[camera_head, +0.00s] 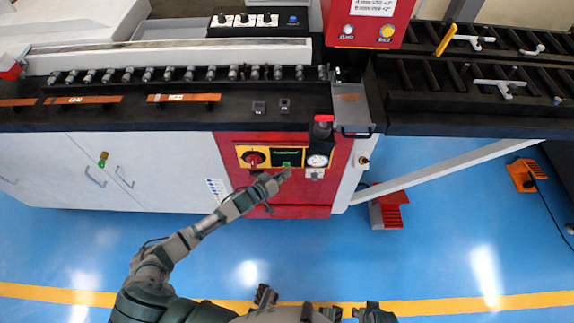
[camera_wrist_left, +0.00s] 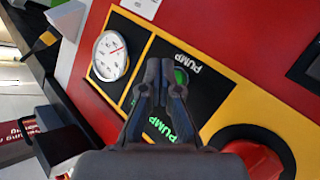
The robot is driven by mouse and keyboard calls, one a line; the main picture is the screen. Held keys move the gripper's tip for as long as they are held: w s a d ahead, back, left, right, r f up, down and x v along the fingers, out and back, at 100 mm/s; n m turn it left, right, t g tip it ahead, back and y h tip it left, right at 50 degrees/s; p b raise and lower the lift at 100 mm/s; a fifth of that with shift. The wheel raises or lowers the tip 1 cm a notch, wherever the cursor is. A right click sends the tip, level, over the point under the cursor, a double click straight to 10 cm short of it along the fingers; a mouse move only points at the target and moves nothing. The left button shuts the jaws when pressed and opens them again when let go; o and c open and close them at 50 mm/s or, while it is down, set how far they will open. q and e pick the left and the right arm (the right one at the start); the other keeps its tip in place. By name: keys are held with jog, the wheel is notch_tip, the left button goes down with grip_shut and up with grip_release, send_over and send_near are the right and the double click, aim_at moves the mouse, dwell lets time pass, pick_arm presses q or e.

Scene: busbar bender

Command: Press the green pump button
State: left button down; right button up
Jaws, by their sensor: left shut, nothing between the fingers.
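The green pump button (camera_wrist_left: 181,76) sits on a black panel marked PUMP in the left wrist view, partly hidden behind my left gripper's fingertips. In the head view the black pump panel (camera_head: 286,156) is on the red machine front, between a red knob and a gauge. My left gripper (camera_head: 283,176) is shut and empty, pointing up at the panel from just below it. In the wrist view its closed fingertips (camera_wrist_left: 166,68) overlap the button's left edge. I cannot tell whether they touch it. My right gripper is not in view.
A red rotary knob (camera_head: 253,158) is left of the panel and a round gauge (camera_head: 317,161) is right of it. A red emergency-type button (camera_head: 323,121) stands above. A red foot pedal (camera_head: 389,210) lies on the blue floor. The floor in front is open.

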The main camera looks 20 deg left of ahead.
pick_arm(q)
jog(key=shift+a, duration=0.15)
jog(key=shift+w+a, duration=0.2)
jog(key=shift+w, duration=0.2)
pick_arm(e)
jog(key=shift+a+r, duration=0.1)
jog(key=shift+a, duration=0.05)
pick_arm(q)
jog(key=shift+d, duration=0.1)
